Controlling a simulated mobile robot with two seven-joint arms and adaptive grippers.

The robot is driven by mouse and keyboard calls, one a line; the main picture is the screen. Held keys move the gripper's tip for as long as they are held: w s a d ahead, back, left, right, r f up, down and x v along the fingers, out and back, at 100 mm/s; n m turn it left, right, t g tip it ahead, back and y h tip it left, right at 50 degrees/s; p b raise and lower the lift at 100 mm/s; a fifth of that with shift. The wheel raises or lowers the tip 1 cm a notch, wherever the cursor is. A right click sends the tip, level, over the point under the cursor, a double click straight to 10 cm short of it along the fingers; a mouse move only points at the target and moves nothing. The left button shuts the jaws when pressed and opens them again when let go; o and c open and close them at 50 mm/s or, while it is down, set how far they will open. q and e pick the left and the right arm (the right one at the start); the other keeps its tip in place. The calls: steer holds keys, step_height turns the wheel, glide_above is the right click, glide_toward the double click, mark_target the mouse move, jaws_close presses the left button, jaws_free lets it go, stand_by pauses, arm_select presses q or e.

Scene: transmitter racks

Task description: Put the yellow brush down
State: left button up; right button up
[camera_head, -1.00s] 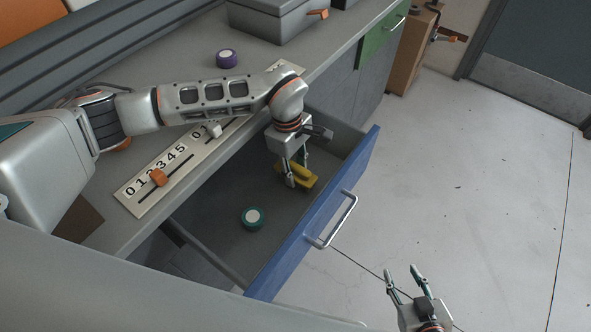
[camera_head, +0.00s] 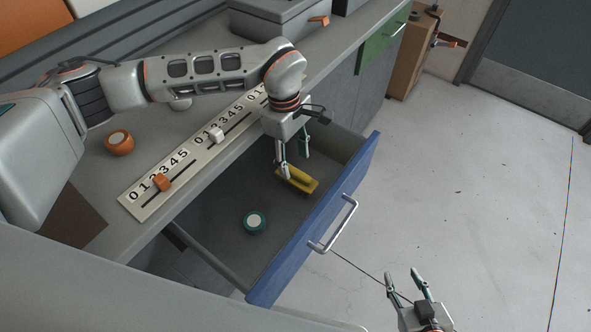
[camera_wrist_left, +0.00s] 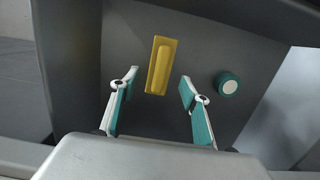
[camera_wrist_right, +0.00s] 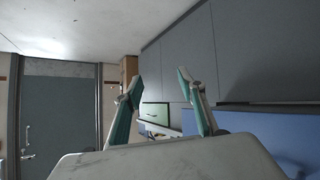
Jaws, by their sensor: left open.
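The yellow brush (camera_head: 299,180) lies in the open blue-fronted drawer (camera_head: 205,234), towards its far end. It also shows in the left wrist view (camera_wrist_left: 160,65), flat on the drawer floor. My left gripper (camera_head: 293,165) is above the brush with its fingers spread. In the left wrist view the fingertips (camera_wrist_left: 158,74) stand apart on either side, with nothing between them. My right gripper (camera_head: 405,280) is open and empty over the floor beyond the drawer front; the right wrist view shows its fingers (camera_wrist_right: 158,80) apart.
A green-and-white round container (camera_head: 255,222) sits in the drawer near the brush. The drawer front with its handle (camera_head: 334,226) sticks out over the floor. The counter above carries a slider panel (camera_head: 150,195), an orange round container (camera_head: 119,143) and a grey case (camera_head: 275,18).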

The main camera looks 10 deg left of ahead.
mark_target(292, 168)
arm_select(q)
steer(key=shift+w+a+r, duration=0.1)
steer(key=shift+a+r, duration=0.05)
steer(key=shift+r, duration=1.15)
steer(key=shift+a+r, duration=0.15)
steer(key=shift+r, duration=1.1)
